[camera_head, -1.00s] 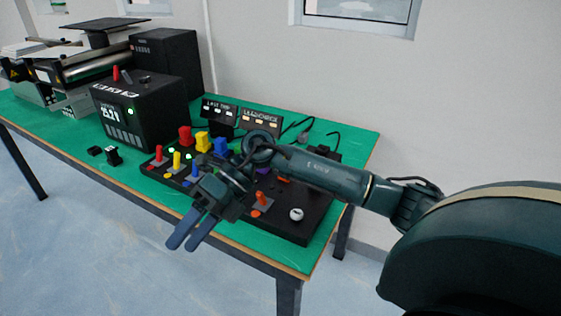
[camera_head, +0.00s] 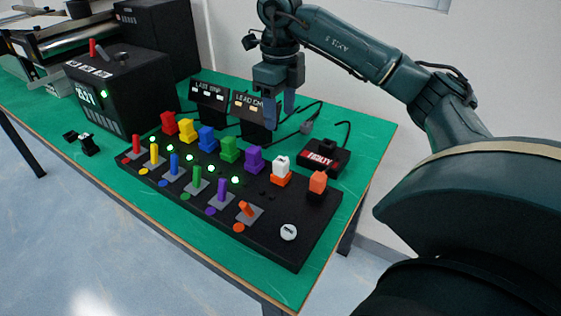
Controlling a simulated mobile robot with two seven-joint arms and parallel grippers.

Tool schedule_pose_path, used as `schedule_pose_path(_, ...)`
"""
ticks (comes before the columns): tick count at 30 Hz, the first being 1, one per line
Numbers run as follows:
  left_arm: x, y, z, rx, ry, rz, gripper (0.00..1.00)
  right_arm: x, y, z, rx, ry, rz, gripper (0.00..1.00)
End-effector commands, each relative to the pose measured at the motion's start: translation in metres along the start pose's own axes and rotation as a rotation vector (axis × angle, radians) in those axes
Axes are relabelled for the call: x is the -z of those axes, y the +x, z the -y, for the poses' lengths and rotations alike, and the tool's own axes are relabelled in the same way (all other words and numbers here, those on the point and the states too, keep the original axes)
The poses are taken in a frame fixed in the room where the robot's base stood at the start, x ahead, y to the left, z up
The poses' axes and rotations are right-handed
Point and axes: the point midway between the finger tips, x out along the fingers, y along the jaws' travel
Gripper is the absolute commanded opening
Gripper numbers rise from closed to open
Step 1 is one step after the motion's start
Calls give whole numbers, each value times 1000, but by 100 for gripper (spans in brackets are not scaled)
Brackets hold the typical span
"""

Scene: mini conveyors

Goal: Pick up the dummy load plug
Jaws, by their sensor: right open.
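Several coloured plugs stand in a row along the back of a black panel (camera_head: 265,221). They include a purple plug (camera_head: 254,160), a white plug on an orange base (camera_head: 281,168) and an orange plug (camera_head: 318,182) at the right end. No readable label shows which is the dummy load plug. My right gripper (camera_head: 279,108) is open and empty, pointing down behind the row, in front of the right-hand small display. Its fingers are blue-grey and overlap that display in the view. My left gripper is out of view.
A black box marked in red (camera_head: 323,157) and a grey cable connector (camera_head: 306,127) lie behind the panel's right end. A large black unit (camera_head: 123,90) stands at the left. Small black pieces (camera_head: 87,145) lie before it. Levers line the panel's front.

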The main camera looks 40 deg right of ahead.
Motion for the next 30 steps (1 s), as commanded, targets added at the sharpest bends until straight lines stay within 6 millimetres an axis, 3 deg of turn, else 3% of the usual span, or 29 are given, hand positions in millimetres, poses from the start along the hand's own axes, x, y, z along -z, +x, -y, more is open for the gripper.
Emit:
schedule_pose_path(10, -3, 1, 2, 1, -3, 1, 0, 2, 61, -1, -1, -1, -5, 53)
schedule_pose_path(30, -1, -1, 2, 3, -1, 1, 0, 8, 129, -8, -2, -1, -2, 53)
